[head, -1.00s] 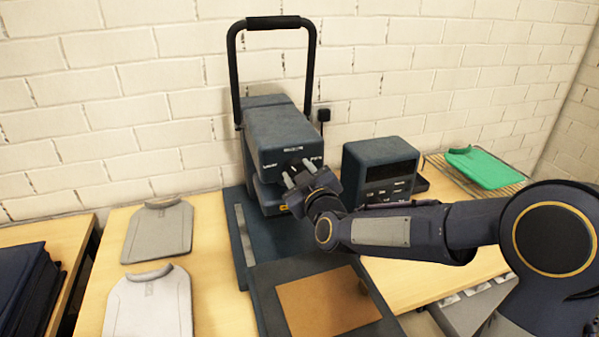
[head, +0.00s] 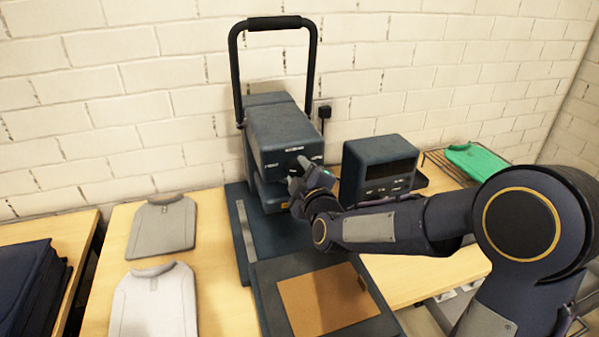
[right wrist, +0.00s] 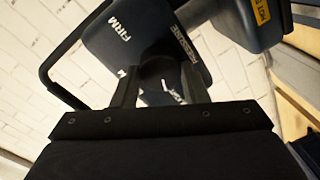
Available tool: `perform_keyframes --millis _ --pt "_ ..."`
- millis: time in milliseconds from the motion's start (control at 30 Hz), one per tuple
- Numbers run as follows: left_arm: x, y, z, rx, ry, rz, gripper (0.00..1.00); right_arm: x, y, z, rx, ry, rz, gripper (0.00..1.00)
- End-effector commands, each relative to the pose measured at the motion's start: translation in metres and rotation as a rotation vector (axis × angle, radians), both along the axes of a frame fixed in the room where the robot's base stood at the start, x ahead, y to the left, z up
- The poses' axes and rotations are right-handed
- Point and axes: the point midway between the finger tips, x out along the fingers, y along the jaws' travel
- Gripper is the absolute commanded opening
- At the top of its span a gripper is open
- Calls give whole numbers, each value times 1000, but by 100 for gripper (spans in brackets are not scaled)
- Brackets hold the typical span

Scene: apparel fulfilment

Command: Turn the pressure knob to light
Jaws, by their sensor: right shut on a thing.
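The dark blue heat press head (head: 285,132) stands at the back of the table with a black loop handle above it. The pressure knob (right wrist: 157,69) is a dark round piece on its front face, between my right fingers in the right wrist view. The "FIRM" label (right wrist: 118,28) and the "PRESSURE" label (right wrist: 178,40) are near it; the knob's pointer setting cannot be read. My right gripper (head: 300,176) is at the front face, shut on the knob, and mostly hides it in the head view. My left gripper is not in view.
A dark control box (head: 378,170) stands right of the press. A brown pad (head: 325,300) lies on the dark platen in front. Two grey garments (head: 162,225) lie at left. A green garment (head: 476,161) lies on a wire rack at right.

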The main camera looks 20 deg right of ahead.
Motion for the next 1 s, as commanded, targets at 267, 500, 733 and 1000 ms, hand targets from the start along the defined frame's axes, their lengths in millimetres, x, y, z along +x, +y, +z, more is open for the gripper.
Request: perform_keyframes --millis 267,500,733,1000 --pt "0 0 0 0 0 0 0 0 0 -1 -8 1 1 17" --pt "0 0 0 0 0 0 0 0 0 -1 -7 1 1 57" --pt "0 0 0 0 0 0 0 0 0 0 -5 1 1 62" --pt "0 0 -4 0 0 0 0 -20 -1 1 -5 -1 2 62"
